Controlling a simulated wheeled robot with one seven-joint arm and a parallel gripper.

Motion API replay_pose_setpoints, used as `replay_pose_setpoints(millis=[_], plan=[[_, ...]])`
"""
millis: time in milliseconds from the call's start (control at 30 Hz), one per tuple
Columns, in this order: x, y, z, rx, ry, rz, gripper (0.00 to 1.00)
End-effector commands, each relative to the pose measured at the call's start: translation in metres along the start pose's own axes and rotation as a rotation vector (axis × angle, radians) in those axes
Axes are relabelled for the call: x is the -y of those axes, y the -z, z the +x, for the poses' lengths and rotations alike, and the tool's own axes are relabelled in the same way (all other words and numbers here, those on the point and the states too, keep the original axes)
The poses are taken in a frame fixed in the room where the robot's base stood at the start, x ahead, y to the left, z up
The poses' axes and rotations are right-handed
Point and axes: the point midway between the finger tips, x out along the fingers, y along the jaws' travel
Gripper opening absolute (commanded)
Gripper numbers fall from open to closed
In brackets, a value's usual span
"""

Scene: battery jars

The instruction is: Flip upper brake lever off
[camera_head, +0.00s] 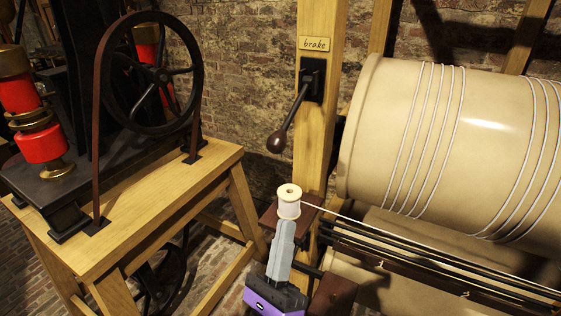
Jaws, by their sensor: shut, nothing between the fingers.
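The brake lever (291,117) is a dark rod on a black plate, fixed to a wooden post (318,140). It slants down to the left and ends in a round dark brown knob (276,142). A small sign (315,44) reading "brake" is above it. My gripper (284,224), with grey fingers and a purple body, is at the bottom centre and points upward. Its fingers are shut, below the knob in the picture and apart from it. No second brake lever shows.
A white thread spool (289,203) appears just above my fingertips; contact is unclear. Its thread runs right past dark rails. A large cream drum (430,140) fills the right. A wooden stand (150,215) with a black wheel (152,75) is at left. Space around the knob looks clear.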

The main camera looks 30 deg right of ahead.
Motion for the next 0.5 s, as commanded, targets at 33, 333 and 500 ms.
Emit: replay_pose_setpoints(millis=[33, 333, 500], plan=[[0.0036, 0.0022, 0.0004, -0.010, 0.014, 0.028, 0.00], [0.0068, 0.0036, 0.0004, -0.014, 0.025, 0.072, 0.00], [0.0069, 0.0034, 0.0014, -0.013, 0.025, 0.071, 0.00]])
